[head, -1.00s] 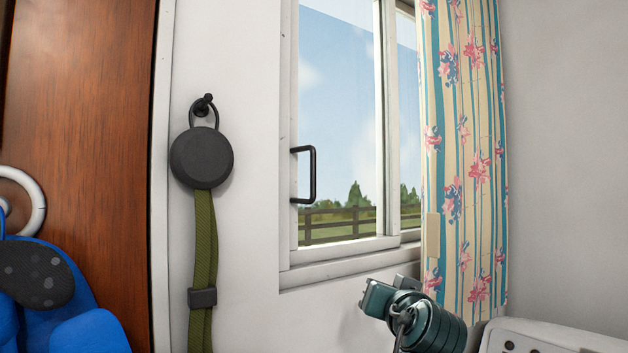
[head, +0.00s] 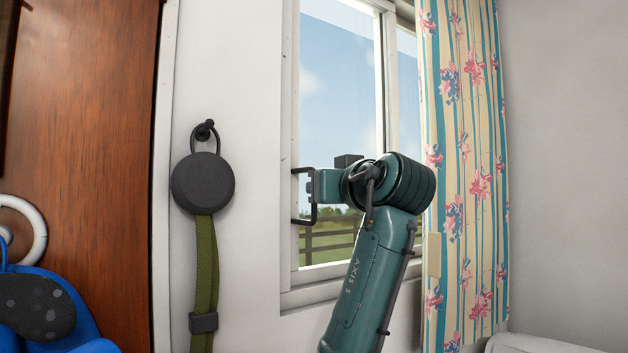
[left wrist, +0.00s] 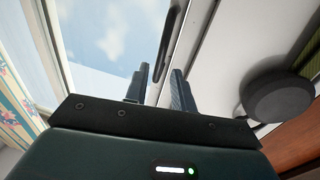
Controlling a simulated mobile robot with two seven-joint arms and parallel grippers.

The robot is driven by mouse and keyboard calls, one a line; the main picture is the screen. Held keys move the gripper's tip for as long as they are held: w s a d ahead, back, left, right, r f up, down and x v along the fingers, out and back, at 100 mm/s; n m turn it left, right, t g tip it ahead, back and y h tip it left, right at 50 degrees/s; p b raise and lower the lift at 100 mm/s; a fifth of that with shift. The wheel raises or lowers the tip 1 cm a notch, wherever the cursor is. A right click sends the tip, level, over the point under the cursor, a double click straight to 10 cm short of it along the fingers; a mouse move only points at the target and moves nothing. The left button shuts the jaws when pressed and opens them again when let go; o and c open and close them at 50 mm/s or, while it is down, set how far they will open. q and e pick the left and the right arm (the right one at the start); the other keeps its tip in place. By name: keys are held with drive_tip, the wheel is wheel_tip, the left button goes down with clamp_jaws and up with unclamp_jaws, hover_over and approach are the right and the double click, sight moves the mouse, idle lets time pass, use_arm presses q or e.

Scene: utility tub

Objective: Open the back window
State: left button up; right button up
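The window (head: 338,95) has a sliding pane in a white frame, with fields and a fence outside. A black bar handle (head: 304,222) is on the left edge of the pane. My left gripper (head: 312,186) is at handle height and hides the middle of the bar in the head view. In the left wrist view its two fingers (left wrist: 160,82) stand apart with a gap between them. The handle (left wrist: 172,45) lies just beyond the fingertips, near the gap. I cannot tell whether they touch it. My right gripper is in neither view.
A floral curtain (head: 463,180) hangs right of the window. A black disc (head: 203,183) with a green strap hangs on the wall to the left. A brown wooden panel (head: 85,140) and a blue item (head: 60,312) are at the far left.

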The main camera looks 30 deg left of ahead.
sight(314, 216)
use_arm(q)
drive_tip(key=p+x, duration=0.1)
drive_tip(key=x, duration=0.4)
clamp_jaws()
idle(0.5)
